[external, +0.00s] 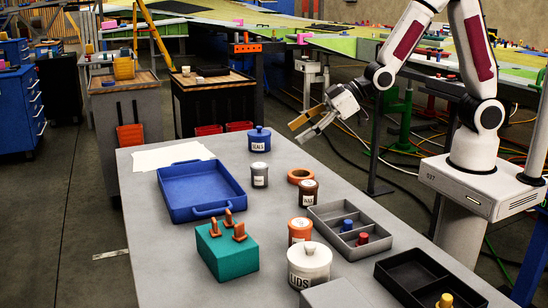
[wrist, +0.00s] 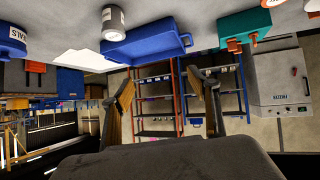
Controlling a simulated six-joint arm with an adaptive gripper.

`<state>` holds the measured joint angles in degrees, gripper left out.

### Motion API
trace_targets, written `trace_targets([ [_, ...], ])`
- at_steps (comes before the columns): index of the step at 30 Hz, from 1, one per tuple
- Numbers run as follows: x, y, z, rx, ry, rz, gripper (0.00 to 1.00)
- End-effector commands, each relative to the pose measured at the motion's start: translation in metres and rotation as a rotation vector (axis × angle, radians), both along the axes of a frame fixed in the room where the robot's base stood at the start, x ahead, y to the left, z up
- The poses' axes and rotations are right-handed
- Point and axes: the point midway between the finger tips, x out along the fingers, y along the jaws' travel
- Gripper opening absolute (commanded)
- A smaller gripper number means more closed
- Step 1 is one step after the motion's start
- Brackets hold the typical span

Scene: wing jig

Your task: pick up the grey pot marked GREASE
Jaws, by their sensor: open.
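A small grey pot (external: 260,175) with a white label stands upright on the grey table, just in front of the blue SEALS pot (external: 259,139). Its label is too small to read surely. The grey pot also shows at the top of the wrist view (wrist: 113,22), beside the blue tray. My gripper (external: 306,128) is open and empty, in the air above and to the right of the grey pot, apart from everything. In the wrist view its two fingers (wrist: 160,88) are spread wide, with only distant shelves between them.
A blue tray (external: 164,190) lies left of the grey pot. An orange ring (external: 300,174) and a dark brown jar (external: 308,195) are to its right.

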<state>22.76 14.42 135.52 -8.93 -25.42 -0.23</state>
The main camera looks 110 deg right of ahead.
Motion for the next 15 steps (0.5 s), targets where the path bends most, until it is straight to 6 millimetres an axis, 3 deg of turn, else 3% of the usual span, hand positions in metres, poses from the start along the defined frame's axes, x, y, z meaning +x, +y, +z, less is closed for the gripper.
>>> trace_targets([
  [15,0.020,-0.060,-0.066,-0.015,-0.129,-0.049,0.60],
])
